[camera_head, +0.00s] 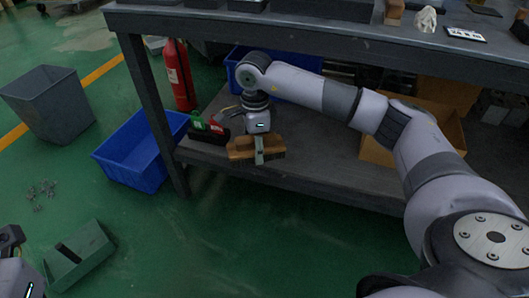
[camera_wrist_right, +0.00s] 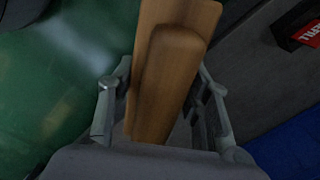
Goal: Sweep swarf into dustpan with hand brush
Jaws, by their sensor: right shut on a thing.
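The wooden hand brush (camera_head: 240,148) is held level by my right gripper (camera_head: 259,147), in front of the lower shelf of the bench. In the right wrist view the brush's wooden body (camera_wrist_right: 172,60) lies between the two fingers, which are shut on it; its bristles are hard to make out. The green dustpan (camera_head: 85,262) is on the floor at the bottom left. My left gripper (camera_head: 11,240) is at the left edge beside the dustpan, partly cut off, and its finger opening is unclear. Swarf (camera_head: 40,192) lies in a small scattered patch on the floor beyond the dustpan.
A grey bin (camera_head: 48,105) stands behind the swarf. A blue crate (camera_head: 140,150) is on the floor beside the bench leg (camera_head: 160,130). A red fire extinguisher (camera_head: 180,78) stands behind. The lower shelf (camera_head: 330,180) holds boxes.

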